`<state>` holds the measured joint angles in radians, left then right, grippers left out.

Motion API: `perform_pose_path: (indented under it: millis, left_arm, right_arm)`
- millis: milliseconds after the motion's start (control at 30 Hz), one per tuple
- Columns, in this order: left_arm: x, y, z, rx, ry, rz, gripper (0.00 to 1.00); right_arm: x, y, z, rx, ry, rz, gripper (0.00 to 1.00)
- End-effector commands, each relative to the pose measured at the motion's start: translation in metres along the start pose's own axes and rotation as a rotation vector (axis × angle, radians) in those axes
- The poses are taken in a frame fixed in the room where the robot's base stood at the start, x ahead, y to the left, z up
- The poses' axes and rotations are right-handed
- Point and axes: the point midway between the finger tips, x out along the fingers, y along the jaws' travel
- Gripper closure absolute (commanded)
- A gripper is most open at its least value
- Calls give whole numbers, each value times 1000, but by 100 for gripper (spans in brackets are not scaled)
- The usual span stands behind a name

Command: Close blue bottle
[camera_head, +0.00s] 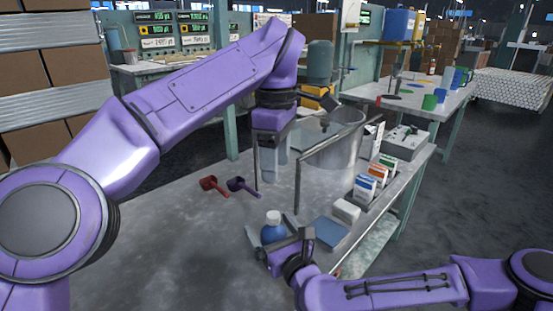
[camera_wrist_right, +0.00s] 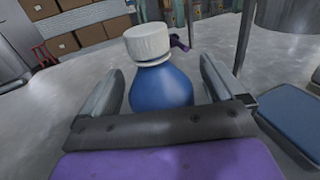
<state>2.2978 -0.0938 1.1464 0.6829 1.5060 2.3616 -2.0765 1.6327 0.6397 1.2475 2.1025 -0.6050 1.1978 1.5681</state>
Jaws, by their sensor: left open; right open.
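The blue bottle (camera_head: 271,232) stands upright on the grey table near its right front part. A white cap (camera_head: 273,216) sits on top of it; I cannot tell how tightly. My right gripper (camera_head: 277,240) is open around the bottle, with one finger on each side. In the right wrist view the bottle (camera_wrist_right: 161,88) is between the open fingers, with a gap on both sides, and the ribbed white cap (camera_wrist_right: 148,43) rises above them. My left gripper (camera_head: 272,165) is open, pointing down above the table behind the bottle, and holds nothing.
A red scoop (camera_head: 213,185) and a purple scoop (camera_head: 241,185) lie behind the bottle. A blue pad (camera_head: 331,231), a white box (camera_head: 346,211) and several small cartons line the right edge. The table's left is clear.

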Motion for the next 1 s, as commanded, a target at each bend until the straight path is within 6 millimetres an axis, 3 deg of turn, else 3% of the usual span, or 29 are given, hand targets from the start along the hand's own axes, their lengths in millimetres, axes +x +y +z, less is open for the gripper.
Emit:
perform_pose_path:
  millis: [300,500,1000]
  left_arm:
    - [2,0,0,0,0,0,41]
    - [3,0,0,0,0,0,41]
    - [3,0,-1,-2,0,0,41]
  right_arm:
    - [-65,-1,0,1,1,0,5]
    - [-94,-1,0,1,0,-1,5]
    - [-99,0,0,0,0,1,5]
